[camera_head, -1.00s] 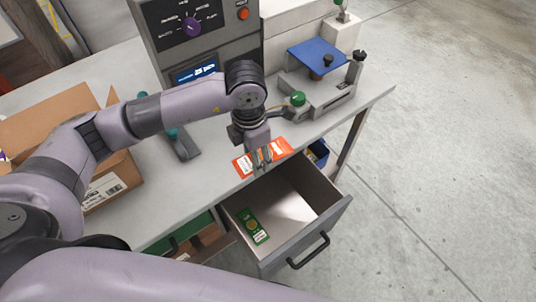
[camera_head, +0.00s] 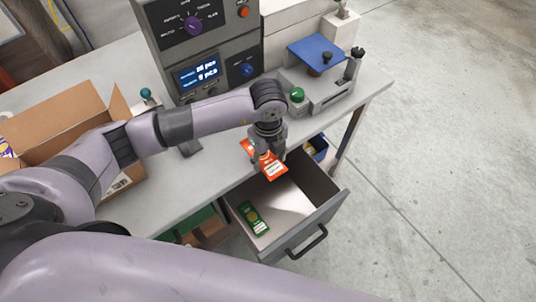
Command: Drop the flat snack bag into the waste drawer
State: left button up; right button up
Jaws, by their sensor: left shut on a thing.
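The flat orange snack bag (camera_head: 273,167) with a white label is held in my left gripper (camera_head: 261,160), which is shut on it. The bag is tilted, at the bench's front edge, over the back part of the open drawer. The grey waste drawer (camera_head: 321,214) is pulled out below the bench top. A green flat packet (camera_head: 253,218) lies on the drawer floor at its left side. Part of the bag is hidden behind my gripper. No right gripper can be made out; a mauve arm link of mine crosses the bottom of the view.
A cardboard box (camera_head: 75,118) stands on the bench (camera_head: 192,190) at left. A grey control unit (camera_head: 190,50) with a lit display stands behind. A weigher with a blue plate (camera_head: 313,50) is at back right. A blue bin (camera_head: 318,150) shows beside the drawer.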

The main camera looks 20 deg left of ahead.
aim_at(268, 160)
pick_arm(q)
notch_tip(268, 160, down, 5)
jog(key=b, duration=0.3)
jog(key=shift+f, duration=0.1)
jog(key=o, duration=1.2)
jog(key=shift+o, duration=0.2)
notch_tip(268, 160, up, 12)
jog(key=shift+r, duration=0.1)
